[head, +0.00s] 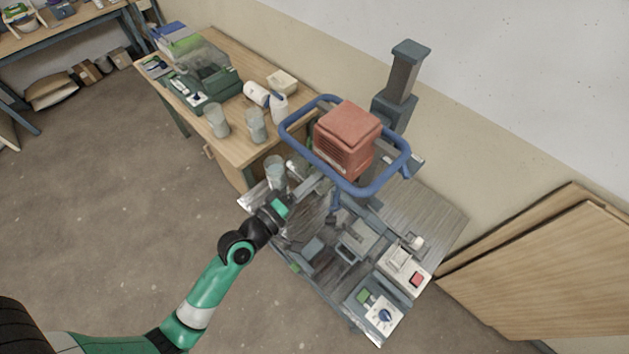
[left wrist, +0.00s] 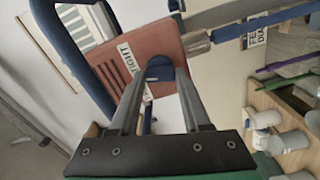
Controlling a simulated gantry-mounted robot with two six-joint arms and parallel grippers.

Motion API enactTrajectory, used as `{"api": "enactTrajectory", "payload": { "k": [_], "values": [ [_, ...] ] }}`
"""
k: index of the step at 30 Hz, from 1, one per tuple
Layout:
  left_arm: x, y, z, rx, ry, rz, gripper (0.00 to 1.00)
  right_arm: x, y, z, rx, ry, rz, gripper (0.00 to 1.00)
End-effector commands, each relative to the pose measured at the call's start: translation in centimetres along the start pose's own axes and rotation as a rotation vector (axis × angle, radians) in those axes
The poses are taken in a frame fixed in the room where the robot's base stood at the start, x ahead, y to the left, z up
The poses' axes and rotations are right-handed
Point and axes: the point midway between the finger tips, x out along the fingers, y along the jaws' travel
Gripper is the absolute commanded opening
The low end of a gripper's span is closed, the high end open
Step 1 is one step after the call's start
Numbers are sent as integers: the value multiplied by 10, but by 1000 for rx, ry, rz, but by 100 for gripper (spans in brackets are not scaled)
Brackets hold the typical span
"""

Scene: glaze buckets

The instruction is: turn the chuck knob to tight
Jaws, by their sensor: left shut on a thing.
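The chuck knob (left wrist: 159,66) is a dark blue rounded piece in the left wrist view, in front of a red-brown housing (left wrist: 150,45) with a white label reading TIGHT (left wrist: 129,58). My left gripper (left wrist: 160,82) is shut on the knob, one finger at each side. In the head view, my left gripper (head: 322,181) reaches in from the left, below the red motor box (head: 347,138) and the blue ring guard (head: 402,155). The knob cannot be made out there, and its exact turn angle is unclear. My right gripper is not in view.
The machine's metal table (head: 440,208) holds a box with a red button (head: 416,279) and a panel with a blue dial (head: 384,315). A wooden bench (head: 240,150) with jars and bottles stands behind left. Wood panels (head: 550,270) lean at right.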

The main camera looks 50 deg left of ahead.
Motion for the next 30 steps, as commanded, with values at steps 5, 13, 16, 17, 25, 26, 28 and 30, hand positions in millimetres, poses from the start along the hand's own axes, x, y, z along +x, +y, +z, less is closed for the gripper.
{"api": "enactTrajectory", "payload": {
  "k": [5, 13, 16, 17, 25, 26, 28, 30],
  "values": [
    [0, -2, 1, 165, 0, 3, 0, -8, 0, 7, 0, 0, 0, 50],
    [0, -1, 0, 379, 1, 3, 0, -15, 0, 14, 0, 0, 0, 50],
    [0, 0, 0, 439, 1, 3, 0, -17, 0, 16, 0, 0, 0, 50],
    [0, -1, 0, 453, 1, 2, 0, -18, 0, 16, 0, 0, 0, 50],
    [0, 0, 0, 538, 0, 1, 0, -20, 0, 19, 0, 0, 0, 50],
    [0, 0, 0, 543, 0, 1, 0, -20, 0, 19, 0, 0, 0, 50],
    [0, 0, 0, 550, 0, 1, 0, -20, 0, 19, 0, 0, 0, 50],
    [0, 0, 0, 554, 0, 1, 0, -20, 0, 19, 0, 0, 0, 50]
  ]
}}
